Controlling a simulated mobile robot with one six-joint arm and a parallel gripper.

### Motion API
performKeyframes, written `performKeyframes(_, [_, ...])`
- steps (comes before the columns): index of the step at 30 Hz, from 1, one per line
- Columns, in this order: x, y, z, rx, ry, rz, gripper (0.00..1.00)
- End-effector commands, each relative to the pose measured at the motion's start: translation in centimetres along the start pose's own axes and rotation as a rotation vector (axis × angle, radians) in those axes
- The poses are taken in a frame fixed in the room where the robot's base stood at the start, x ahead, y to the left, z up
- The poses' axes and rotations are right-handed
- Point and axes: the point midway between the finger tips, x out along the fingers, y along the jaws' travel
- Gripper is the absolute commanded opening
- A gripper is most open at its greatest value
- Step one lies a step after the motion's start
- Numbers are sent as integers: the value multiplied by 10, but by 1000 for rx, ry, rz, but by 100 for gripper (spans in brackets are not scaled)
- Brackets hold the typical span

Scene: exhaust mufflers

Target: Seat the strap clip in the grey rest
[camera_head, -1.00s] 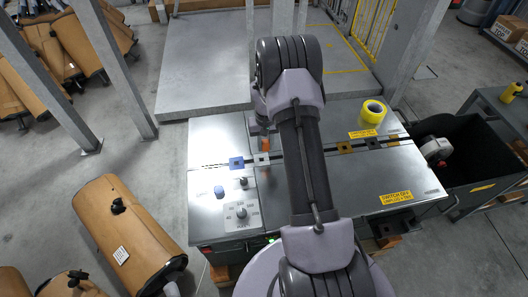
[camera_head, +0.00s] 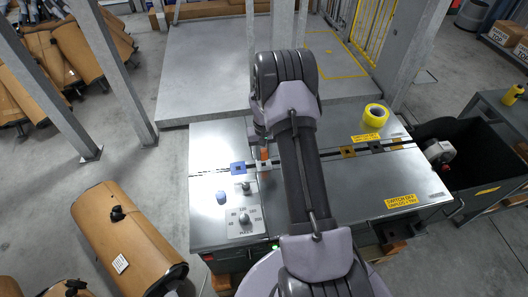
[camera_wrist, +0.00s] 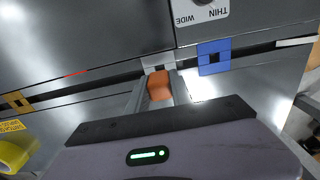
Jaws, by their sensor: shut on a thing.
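The strap clip is a small orange block (camera_wrist: 159,85) held between the two grey fingers of my gripper (camera_wrist: 158,94). The grey rest (camera_wrist: 158,62) is a small pale square piece on the dark slot, just beyond the clip in the wrist view. The clip looks very near the rest's edge; I cannot tell whether they touch. In the head view the orange clip (camera_head: 265,153) shows just behind the grey rest (camera_head: 263,165). My arm hides most of the gripper there.
A blue rest (camera_head: 238,168) sits left of the grey one on the same slot. A gold rest (camera_head: 347,152) lies farther right. A yellow tape roll (camera_head: 375,115) stands on the bench's back right. A knob panel (camera_head: 244,221) is near the front left.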

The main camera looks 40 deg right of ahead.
Motion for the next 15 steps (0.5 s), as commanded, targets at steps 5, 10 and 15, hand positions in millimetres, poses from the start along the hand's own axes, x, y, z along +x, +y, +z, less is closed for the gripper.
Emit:
performKeyframes(5, [20,0,0,0,-1,0,0])
performKeyframes(10, [26,0,0,1,0,0,0])
performKeyframes(15, [26,0,0,0,0,0,0])
